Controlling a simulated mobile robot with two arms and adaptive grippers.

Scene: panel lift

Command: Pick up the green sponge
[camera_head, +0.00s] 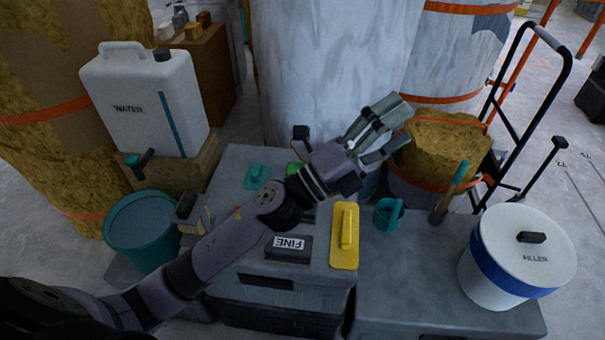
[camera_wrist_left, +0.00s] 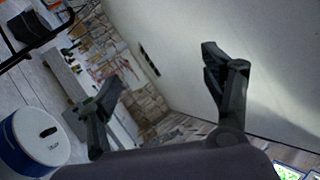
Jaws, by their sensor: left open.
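A small patch of bright green, likely the green sponge (camera_head: 294,168), shows on the grey case top in the head view. It is mostly hidden behind my left wrist. In the left wrist view a green patch (camera_wrist_left: 287,172) shows at the bottom right corner, cut by the frame edge. My left gripper (camera_head: 388,130) is above the cases, pointing up and right, away from the green patch. Its fingers are spread and empty; they also show apart in the left wrist view (camera_wrist_left: 160,70). My right gripper is not in view.
A yellow float (camera_head: 344,237), a grey block marked FINE (camera_head: 288,246), a teal trowel (camera_head: 257,176) and a teal cup (camera_head: 388,215) sit on the cases. A filler bucket (camera_head: 518,258) stands right; a water can (camera_head: 147,98) and teal bucket (camera_head: 141,230) stand left. A large wrapped column (camera_head: 325,70) rises behind.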

